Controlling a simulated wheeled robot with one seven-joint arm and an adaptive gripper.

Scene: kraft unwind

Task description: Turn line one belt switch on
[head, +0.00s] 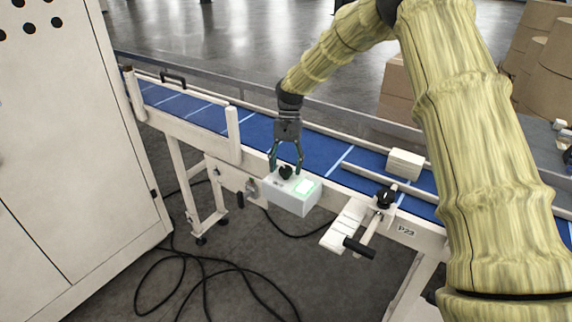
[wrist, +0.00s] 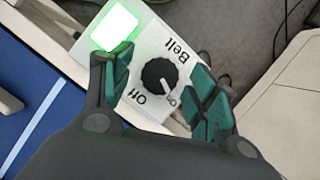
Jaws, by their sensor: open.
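The belt switch is a black round knob (wrist: 159,75) on the light control box (head: 290,196), which is fixed at the conveyor's near side. The wrist view shows the labels "Belt", "Off" and "On". The knob's white pointer line is turned toward "On". A square lamp (wrist: 115,27) on the box glows green, and it also shows in the head view (head: 306,187). My gripper (head: 286,163) is open above the box, with its teal fingers on either side of the knob. In the wrist view both fingers look apart from the knob.
The blue conveyor belt (head: 258,128) runs behind the box, with a white block (head: 405,163) on it. A clamp-like bracket with a black handle (head: 358,247) juts out to the right. A large white cabinet (head: 70,150) stands left. Black cables (head: 205,262) lie on the floor.

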